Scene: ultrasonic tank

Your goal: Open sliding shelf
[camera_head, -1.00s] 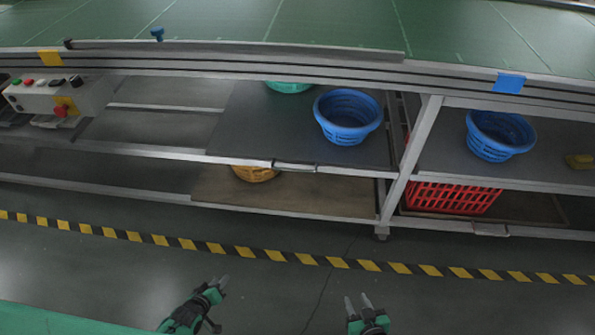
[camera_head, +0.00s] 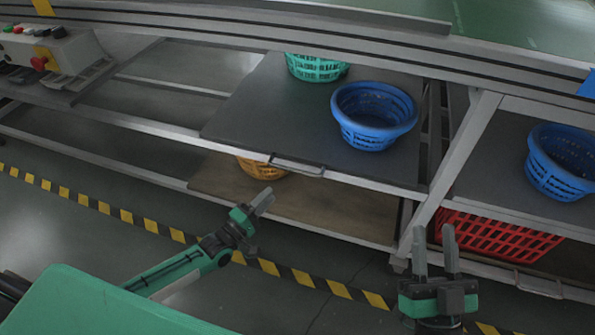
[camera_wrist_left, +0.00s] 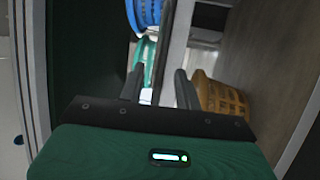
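The sliding shelf (camera_head: 270,110) is a dark grey board on the upper level, with a metal handle (camera_head: 297,166) on its front edge. It carries a blue basket (camera_head: 374,118) and a green basket (camera_head: 316,68). My left gripper (camera_head: 264,201) is below and in front of the handle, apart from it in the head view. In the left wrist view its fingers (camera_wrist_left: 160,88) are spread, with a dark bar and the shelf edge showing beyond the gap. My right gripper (camera_head: 437,250) is open and empty, in front of the frame post at the right.
A yellow basket (camera_head: 262,168) stands on the lower shelf (camera_head: 330,215). On the right are another blue basket (camera_head: 560,165) and a red crate (camera_head: 500,236). A metal post (camera_head: 450,175) divides the bays. A control box (camera_head: 45,50) is at upper left. The floor in front is clear.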

